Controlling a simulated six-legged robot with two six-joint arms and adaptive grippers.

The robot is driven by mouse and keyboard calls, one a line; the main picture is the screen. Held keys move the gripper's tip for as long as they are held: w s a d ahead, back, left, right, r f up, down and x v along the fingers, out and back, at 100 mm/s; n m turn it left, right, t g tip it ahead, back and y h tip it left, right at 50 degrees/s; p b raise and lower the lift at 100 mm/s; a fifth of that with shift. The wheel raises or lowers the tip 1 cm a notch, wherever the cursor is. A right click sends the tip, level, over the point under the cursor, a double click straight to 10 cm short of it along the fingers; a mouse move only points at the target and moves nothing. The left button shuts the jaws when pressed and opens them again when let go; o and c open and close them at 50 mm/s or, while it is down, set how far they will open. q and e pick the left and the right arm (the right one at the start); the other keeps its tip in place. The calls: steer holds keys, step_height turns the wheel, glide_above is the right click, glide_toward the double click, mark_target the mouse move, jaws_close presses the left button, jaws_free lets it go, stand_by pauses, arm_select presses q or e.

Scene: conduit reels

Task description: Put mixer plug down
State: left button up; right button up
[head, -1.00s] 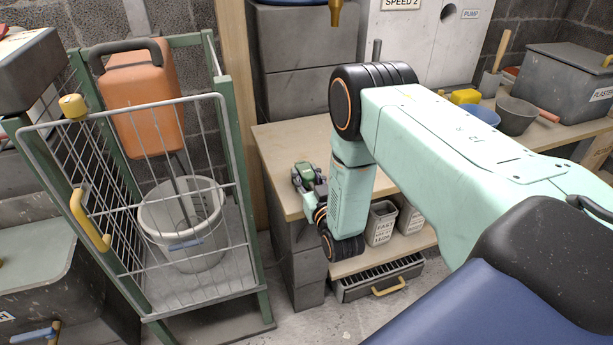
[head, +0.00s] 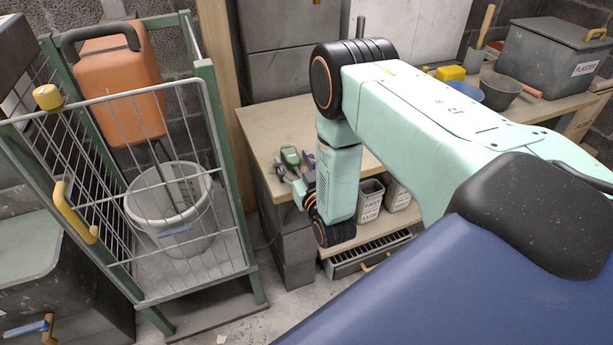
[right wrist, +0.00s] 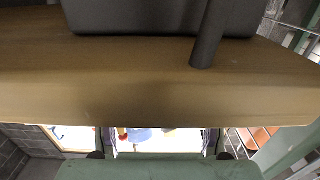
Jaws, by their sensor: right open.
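In the right wrist view the fingers of my right gripper (right wrist: 160,143) are apart at the bottom, and I cannot make out the plug there. My left gripper is not in view.
The wooden bench (head: 262,122) has bare top behind the gripper. A wire cage trolley (head: 205,88) with a white bucket (head: 140,205) and an orange container (head: 105,65) stands left. Labelled tubs (head: 370,205) sit on the shelf below. A plaster box (head: 545,65) is at the back right.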

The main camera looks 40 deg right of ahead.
steer(key=p+v, duration=0.3)
steer(key=v, duration=0.7)
steer(key=s+a+f+g+y, duration=0.3)
steer(key=s+a+f+g, duration=0.4)
steer(key=s+f+g, duration=0.15)
steer(key=s+a+n+g, duration=0.1)
steer(key=s+g, duration=0.3)
steer(key=s, duration=0.6)
steer(key=s+a+n+g+y, duration=0.1)
steer(key=s+g, duration=0.4)
steer(key=s, duration=0.5)
steer(key=shift+s+a, duration=0.25)
steer(key=shift+a, duration=0.65)
step_height(320, 180, up, 3)
steer(key=p, duration=0.2)
steer(key=shift+r+p, duration=0.2)
steer(key=shift+p, duration=0.2)
